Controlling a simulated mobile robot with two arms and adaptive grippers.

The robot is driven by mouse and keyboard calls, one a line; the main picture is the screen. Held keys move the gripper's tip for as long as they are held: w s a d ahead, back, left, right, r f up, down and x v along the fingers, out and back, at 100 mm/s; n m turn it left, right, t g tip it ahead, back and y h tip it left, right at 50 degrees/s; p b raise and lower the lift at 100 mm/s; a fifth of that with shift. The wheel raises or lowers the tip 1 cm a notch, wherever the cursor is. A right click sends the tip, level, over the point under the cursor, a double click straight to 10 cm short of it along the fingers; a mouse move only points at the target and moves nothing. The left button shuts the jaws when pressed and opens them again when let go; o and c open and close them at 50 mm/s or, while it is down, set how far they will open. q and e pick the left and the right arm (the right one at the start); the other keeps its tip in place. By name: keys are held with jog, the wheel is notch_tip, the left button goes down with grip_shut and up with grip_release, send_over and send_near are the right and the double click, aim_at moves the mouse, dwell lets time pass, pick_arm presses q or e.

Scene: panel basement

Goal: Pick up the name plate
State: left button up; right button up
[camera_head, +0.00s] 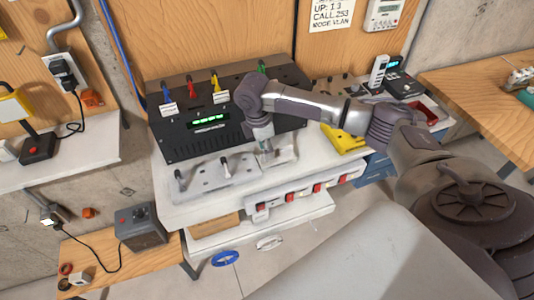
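My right arm reaches in from the right, and its gripper (266,152) points down at the white bench top in front of the black panel box. The fingertips are small here, and I cannot tell whether they are open or shut. A flat pale plate (284,157) lies on the bench right at the fingertips; I cannot tell whether it is the name plate or whether it is touched. Two small white labels, one at the left (168,109) and one at the middle (221,97), stand on the black box below the coloured levers. My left gripper is not in view.
The black box (190,140) with a green display stands behind the gripper. A yellow object (343,139) and a red tray (424,113) are to the right.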

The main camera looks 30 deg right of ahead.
jog(key=shift+d+f, duration=0.25)
jog(key=shift+f, duration=0.95)
grip_shut()
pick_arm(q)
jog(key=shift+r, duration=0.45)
pick_arm(e)
jog(key=shift+r, duration=0.15)
notch_tip(320, 180, up, 4)
jog(key=shift+f+b, duration=0.1)
jog(key=shift+b, duration=0.85)
pick_arm(q)
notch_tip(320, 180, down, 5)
jog(key=b, duration=0.2)
jog(key=shift+b, duration=0.4)
pick_arm(e)
jog(key=s+d+r, duration=0.5)
jog(key=s+r, duration=0.2)
jog(key=s, duration=0.3)
jog(key=shift+s, duration=0.3)
